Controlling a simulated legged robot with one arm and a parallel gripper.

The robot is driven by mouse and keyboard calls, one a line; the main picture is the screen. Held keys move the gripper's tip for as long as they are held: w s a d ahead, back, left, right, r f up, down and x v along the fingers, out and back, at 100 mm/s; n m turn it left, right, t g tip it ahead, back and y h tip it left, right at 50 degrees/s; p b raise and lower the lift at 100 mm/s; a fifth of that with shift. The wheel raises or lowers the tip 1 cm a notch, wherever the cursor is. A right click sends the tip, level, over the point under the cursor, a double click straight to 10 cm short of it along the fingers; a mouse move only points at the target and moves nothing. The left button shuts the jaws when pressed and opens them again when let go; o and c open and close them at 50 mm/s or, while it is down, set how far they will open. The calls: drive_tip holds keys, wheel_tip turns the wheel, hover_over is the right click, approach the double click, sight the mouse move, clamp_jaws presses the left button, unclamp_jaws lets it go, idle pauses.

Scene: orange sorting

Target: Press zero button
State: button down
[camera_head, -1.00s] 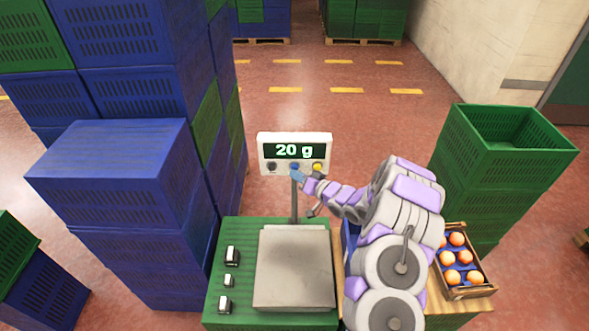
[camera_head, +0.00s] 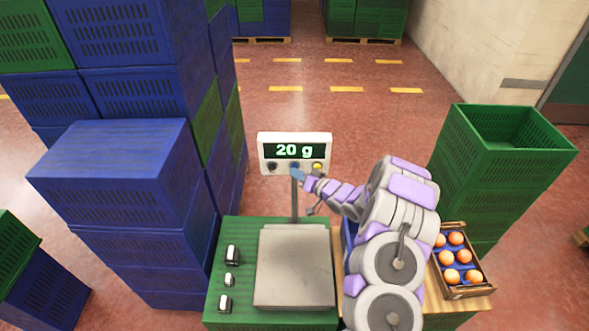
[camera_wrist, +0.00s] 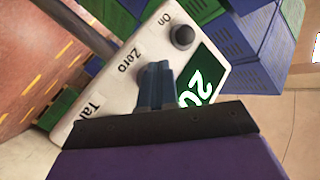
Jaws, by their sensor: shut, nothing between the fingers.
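The scale's display panel (camera_head: 266,140) stands on a post and reads "20 g". In the wrist view the panel (camera_wrist: 150,45) shows tilted, with the labels On, Zero and the start of a third. In the wrist view my gripper's blue fingers (camera_wrist: 154,84) cover the spot beside the "Zero" label, hiding that button. I cannot tell whether they touch it.
The weighing plate (camera_head: 293,268) is bare on a green crate, with several small weights (camera_head: 231,255) at its left. Blue crates (camera_head: 115,170) are stacked at left, green crates (camera_head: 490,165) at right. A small crate of oranges (camera_head: 483,290) is at lower right.

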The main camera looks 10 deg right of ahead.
drive_tip(key=shift+s, duration=0.1)
drive_tip(key=shift+s+a, duration=0.15)
drive_tip(key=shift+s, duration=0.65)
drive_tip(key=shift+s+a, duration=0.25)
drive_tip(key=shift+s, duration=1)
drive_tip(key=shift+s+a, duration=0.25)
drive_tip(key=shift+s, duration=0.95)
